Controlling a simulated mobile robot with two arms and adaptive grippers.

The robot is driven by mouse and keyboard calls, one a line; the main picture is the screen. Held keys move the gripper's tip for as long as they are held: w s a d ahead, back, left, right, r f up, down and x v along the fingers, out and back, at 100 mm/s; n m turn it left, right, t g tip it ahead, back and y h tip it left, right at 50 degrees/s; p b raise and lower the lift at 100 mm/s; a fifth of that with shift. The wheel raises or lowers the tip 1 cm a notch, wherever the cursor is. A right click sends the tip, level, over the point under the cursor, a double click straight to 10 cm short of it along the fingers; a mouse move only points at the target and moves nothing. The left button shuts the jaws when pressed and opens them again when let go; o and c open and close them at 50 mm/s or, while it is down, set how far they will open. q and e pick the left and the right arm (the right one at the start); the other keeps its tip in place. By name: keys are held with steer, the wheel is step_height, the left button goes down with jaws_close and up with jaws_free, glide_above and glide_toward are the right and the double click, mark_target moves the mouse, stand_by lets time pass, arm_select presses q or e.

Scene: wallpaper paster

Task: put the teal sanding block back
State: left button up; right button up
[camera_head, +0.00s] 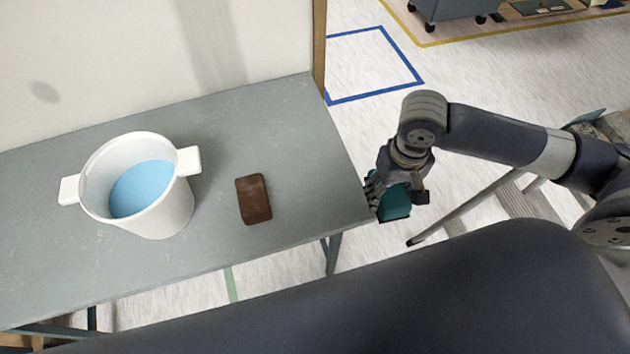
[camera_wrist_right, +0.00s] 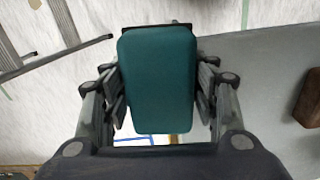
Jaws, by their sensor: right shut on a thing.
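The teal sanding block (camera_head: 396,203) is held in my right gripper (camera_head: 396,192), just off the right end of the grey table. In the right wrist view the teal sanding block (camera_wrist_right: 158,78) fills the space between both fingers of my right gripper (camera_wrist_right: 158,85), which are shut on its sides. The gripper hides part of the block in the head view. I cannot tell how far the block is above the table's height. My left gripper is not in view.
The grey table (camera_head: 300,130) carries a white two-handled bucket (camera_head: 165,215) with blue contents and a brown block (camera_head: 253,199). The table's right part is bare. A ladder (camera_head: 480,207) stands on the floor at right. A pale wall panel (camera_head: 130,45) rises behind the table.

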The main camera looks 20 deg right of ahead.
steer(key=p, duration=0.2)
glide_above(320, 183)
steer(key=shift+s+d+f, duration=0.25)
steer(key=shift+s+f, duration=0.15)
steer(key=shift+f, duration=0.25)
steer(key=shift+w+a+f+p, duration=0.2)
steer(key=shift+f+p, duration=0.2)
steer(key=shift+f, duration=0.2)
steer(key=shift+w+a+f+p, duration=0.15)
steer(key=shift+f+p, duration=0.25)
steer(key=shift+f, duration=0.2)
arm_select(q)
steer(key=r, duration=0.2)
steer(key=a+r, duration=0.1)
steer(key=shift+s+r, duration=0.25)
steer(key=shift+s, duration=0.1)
arm_select(e)
steer(key=shift+d+f, duration=0.1)
steer(key=shift+f, duration=0.35)
steer(key=shift+f, duration=0.2)
steer(key=shift+f, duration=0.25)
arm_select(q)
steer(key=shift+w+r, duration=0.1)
arm_select(e)
steer(key=o, duration=1.1)
